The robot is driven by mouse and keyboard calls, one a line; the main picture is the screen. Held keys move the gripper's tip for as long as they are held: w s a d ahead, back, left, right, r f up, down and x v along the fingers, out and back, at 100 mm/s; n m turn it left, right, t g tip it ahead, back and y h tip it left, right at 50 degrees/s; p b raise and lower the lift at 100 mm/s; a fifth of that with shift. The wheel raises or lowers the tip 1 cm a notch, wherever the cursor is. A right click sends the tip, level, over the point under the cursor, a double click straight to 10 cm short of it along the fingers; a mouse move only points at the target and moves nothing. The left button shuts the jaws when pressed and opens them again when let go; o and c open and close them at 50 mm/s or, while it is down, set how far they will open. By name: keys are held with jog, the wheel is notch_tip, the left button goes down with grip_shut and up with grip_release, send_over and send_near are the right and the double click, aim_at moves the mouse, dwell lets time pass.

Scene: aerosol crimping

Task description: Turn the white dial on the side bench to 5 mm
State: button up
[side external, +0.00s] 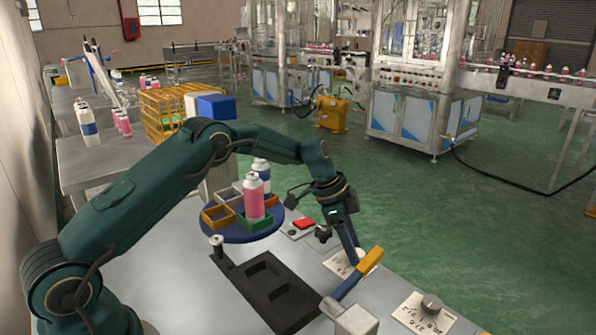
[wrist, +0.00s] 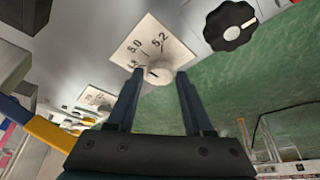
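The white dial (wrist: 159,73) sits on a white card printed with 5.0, 5.2 and a partly hidden number at the left. A short dark mark shows on the dial's face; its exact reading is too small to tell. My gripper (wrist: 160,73) is open, with one finger on each side of the dial and the tips close to it; I cannot tell whether they touch. In the side view my gripper (side external: 354,258) points down over the card (side external: 336,264), and the fingers hide the dial.
A yellow-handled lever (side external: 370,261) stands close right of my fingers. A black knob (wrist: 232,25) is near the dial. Another dial (side external: 431,303) sits on a card at right. A blue turntable (side external: 230,235) with bins and bottles and a black fixture (side external: 290,302) lie left.

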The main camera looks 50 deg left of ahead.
jog(key=shift+o, duration=0.7)
jog(key=shift+v, duration=2.6)
